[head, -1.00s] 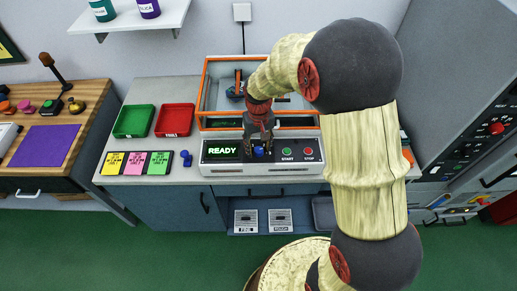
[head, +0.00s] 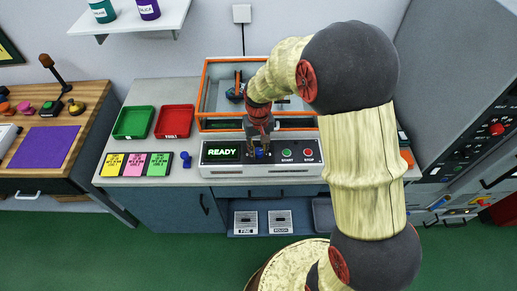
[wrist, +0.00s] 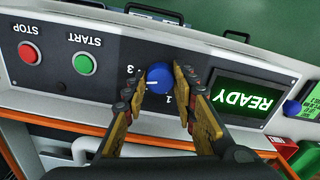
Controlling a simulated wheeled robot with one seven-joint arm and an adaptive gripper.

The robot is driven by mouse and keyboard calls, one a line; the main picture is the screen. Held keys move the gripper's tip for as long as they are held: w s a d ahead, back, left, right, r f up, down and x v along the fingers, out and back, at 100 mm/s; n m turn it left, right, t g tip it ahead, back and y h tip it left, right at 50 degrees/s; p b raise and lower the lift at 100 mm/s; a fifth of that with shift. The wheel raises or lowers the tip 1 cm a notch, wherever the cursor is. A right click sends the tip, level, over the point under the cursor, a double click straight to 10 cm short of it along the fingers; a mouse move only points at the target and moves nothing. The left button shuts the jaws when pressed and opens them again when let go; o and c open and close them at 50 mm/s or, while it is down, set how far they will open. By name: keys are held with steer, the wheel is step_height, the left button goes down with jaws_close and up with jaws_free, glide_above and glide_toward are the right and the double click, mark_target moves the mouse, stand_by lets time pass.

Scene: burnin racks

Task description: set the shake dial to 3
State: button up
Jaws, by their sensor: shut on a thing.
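The shake dial is a round blue knob (wrist: 159,76) on the machine's front panel, between the READY display and the green START button. In the wrist view the panel appears upside down. The digits 3 and 1 show beside the knob; any other digit is hidden. A small pale mark shows on the knob's lower left in that view, towards the gap between the two digits. My gripper (wrist: 159,79) is shut on the knob, one finger on each side. In the head view my gripper (head: 261,149) reaches down to the panel and partly hides the knob (head: 260,154).
The lit READY display (wrist: 246,98) is close beside one finger. The green START button (wrist: 85,63) and red STOP button (wrist: 29,53) are on the other side. An orange-framed enclosure (head: 203,95) stands behind the panel. Green (head: 133,122) and red (head: 175,121) trays lie to the left.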

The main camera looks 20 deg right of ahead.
mark_target(258, 151)
steer(key=shift+c, duration=1.2)
steer(key=shift+m, duration=0.3)
steer(key=shift+r+m+p, duration=0.1)
steer(key=shift+m+p, duration=0.55)
steer(key=shift+m, duration=0.65)
steer(key=o, duration=1.2)
step_height(258, 151, up, 12)
steer(key=shift+f, duration=0.1)
